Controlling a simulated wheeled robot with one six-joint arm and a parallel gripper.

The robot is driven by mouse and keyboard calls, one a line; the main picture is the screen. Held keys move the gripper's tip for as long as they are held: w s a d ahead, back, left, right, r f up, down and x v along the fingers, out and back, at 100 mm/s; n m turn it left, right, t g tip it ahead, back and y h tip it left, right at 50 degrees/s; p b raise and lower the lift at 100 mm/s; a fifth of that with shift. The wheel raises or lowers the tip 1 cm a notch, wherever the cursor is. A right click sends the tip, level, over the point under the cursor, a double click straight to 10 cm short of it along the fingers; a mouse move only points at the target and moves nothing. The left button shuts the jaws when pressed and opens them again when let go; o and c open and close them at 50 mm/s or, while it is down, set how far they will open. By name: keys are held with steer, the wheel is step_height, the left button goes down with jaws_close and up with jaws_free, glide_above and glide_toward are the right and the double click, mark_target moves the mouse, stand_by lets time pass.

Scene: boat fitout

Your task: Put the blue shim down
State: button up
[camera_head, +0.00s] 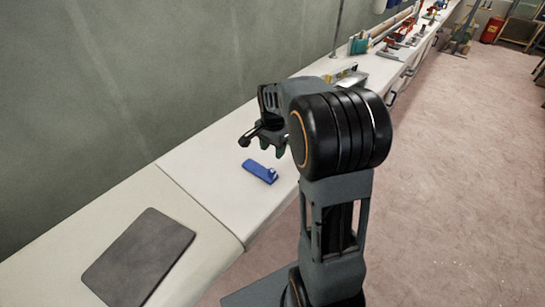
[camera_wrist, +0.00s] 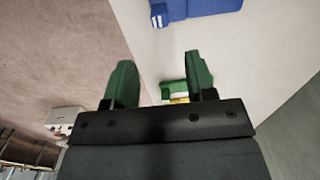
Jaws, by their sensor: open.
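The blue shim (camera_head: 260,171) lies on the white bench top, just below and in front of my gripper (camera_head: 265,146) in the head view. In the wrist view the shim (camera_wrist: 200,8) shows at the top edge, partly cut off, apart from the fingers. My gripper (camera_wrist: 160,82) has green fingertips spread wide, with nothing between them. It is raised a little above the bench.
A dark grey mat (camera_head: 140,257) lies on the nearer bench section. Farther along the bench stand several tools and boxes (camera_head: 385,40). A green and yellow item (camera_wrist: 180,94) shows behind one finger. The bench around the shim is mostly clear.

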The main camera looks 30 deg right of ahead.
steer(key=s+a+r+n+t, duration=0.1)
steer(key=s+a+n, duration=0.3)
steer(key=s+n, duration=0.2)
steer(key=s+a+r+n+t, duration=0.2)
steer(key=s+a+n, duration=0.3)
steer(key=s+n, duration=0.2)
steer(key=shift+s+a, duration=0.2)
steer(key=shift+s, duration=1.2)
steer(key=shift+r, duration=0.1)
